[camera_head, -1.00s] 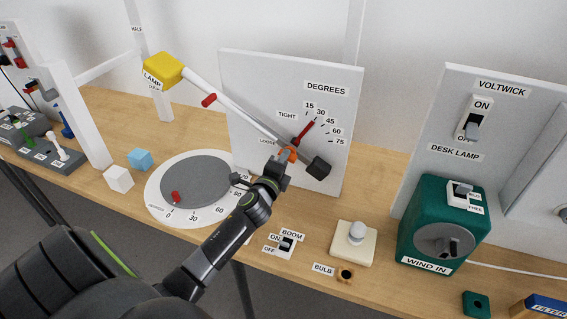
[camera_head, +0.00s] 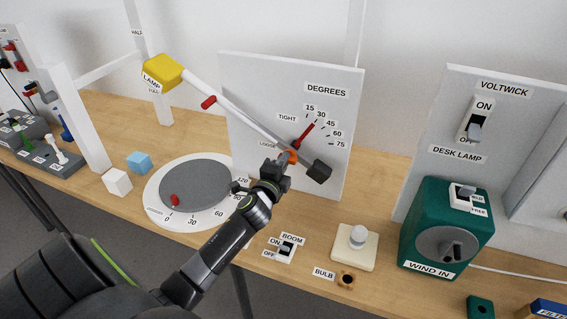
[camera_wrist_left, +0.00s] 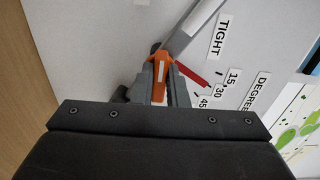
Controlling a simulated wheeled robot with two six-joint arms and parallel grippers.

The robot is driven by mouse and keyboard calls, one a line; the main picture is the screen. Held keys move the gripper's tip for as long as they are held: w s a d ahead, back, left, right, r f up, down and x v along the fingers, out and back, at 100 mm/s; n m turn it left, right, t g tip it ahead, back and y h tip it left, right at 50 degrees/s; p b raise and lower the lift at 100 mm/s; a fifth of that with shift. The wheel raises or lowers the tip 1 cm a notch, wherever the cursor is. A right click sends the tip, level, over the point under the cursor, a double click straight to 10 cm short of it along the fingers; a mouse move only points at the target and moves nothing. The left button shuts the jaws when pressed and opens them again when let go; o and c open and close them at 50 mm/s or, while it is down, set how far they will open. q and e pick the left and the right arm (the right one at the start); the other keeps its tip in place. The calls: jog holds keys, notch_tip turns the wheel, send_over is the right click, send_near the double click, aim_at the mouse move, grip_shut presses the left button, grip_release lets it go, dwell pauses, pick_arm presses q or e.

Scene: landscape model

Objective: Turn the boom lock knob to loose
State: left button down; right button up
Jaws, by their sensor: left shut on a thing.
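The orange boom lock knob (camera_wrist_left: 161,78) sits at the boom's pivot on the upright panel. It also shows in the head view (camera_head: 292,156), partly covered by my gripper. My left gripper (camera_wrist_left: 160,90) is shut on the knob, one finger on each side, with the knob's white line between them; it shows in the head view (camera_head: 278,168) too. TIGHT and LOOSE labels stand left of the knob; the wrist view does not show LOOSE. The boom (camera_head: 240,117) slants up left to a yellow lamp head (camera_head: 162,70). My right gripper is not in view.
A red pointer (camera_head: 305,133) lies near 30 on the DEGREES scale. A dark counterweight (camera_head: 319,172) is close right of my gripper. Below stand the round dial (camera_head: 160,206), the BOOM switch (camera_head: 286,250) and a bulb on a base (camera_head: 354,246). A green winder (camera_head: 446,228) stands right.

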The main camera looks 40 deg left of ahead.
pick_arm(q)
jog(key=c, duration=1.4)
grip_release()
jog(key=shift+c, duration=0.2)
jog(key=shift+s, duration=0.1)
jog(key=b+v, duration=0.2)
jog(key=v, duration=1.5)
jog(key=shift+s, duration=0.1)
